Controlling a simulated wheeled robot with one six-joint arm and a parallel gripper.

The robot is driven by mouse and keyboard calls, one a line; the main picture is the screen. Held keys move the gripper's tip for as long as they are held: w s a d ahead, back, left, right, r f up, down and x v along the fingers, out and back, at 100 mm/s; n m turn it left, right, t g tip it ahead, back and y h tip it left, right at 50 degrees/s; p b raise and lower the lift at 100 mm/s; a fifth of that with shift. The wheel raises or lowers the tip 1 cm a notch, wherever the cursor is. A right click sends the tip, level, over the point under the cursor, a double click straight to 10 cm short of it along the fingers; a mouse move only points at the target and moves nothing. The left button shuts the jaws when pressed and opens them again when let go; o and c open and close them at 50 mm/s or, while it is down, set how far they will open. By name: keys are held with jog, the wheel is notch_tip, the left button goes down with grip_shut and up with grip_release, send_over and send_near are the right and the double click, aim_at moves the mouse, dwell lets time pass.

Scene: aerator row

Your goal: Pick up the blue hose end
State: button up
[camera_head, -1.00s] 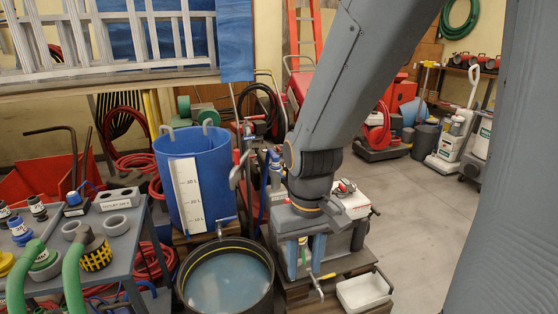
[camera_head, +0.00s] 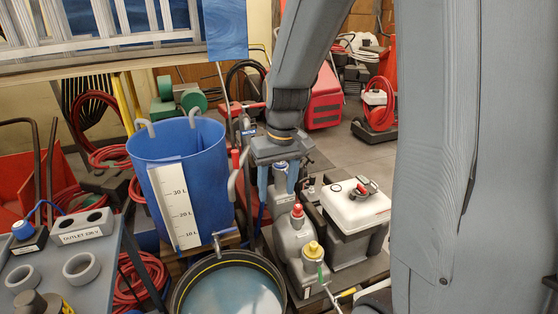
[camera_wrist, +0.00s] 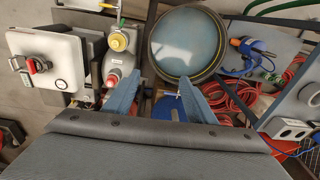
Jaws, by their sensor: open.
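I cannot single out the blue hose end with certainty. A blue fitting with an orange part (camera_wrist: 243,45) lies right of the round tub in the wrist view, and it may be the hose end. A narrow upright blue piece (camera_head: 252,195) stands just left of my gripper (camera_head: 278,182) in the head view; its end is not clear. My gripper points down beside the grey bottles, its fingers apart with nothing held. The wrist view also shows my gripper (camera_wrist: 157,97), with the blue drum partly visible beyond the fingers.
A blue drum (camera_head: 182,158) with a scale stands left, above the round water tub (camera_head: 230,288). Grey bottles with a red cap (camera_head: 297,211) and yellow cap (camera_head: 313,250) stand close by. A white-lidded box (camera_head: 352,205) stands right. The outlet bench (camera_head: 85,255) is at left.

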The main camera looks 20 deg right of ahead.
jog(key=w+d+f+n+t+b, duration=0.1)
jog(key=w+d+f, duration=0.3)
jog(key=w, duration=0.7)
jog(key=w+d+f+n+t+b, duration=0.1)
jog(key=w+d+b, duration=0.1)
jog(key=w+d, duration=0.7)
jog(key=w+d+f+t+b, duration=0.1)
jog(key=w+d+f, duration=0.2)
jog(key=w, duration=1.1)
jog(key=shift+y, duration=0.3)
jog(key=shift+d+p+x, duration=0.1)
jog(key=shift+p+x, duration=0.15)
jog(key=shift+x, duration=1.6)
jog(key=shift+d+p+x, duration=0.15)
jog(key=shift+p+x, duration=0.05)
jog(key=shift+x, duration=1.65)
jog(key=shift+c, duration=0.2)
jog(key=c, duration=1.2)
jog(key=shift+r, duration=0.1)
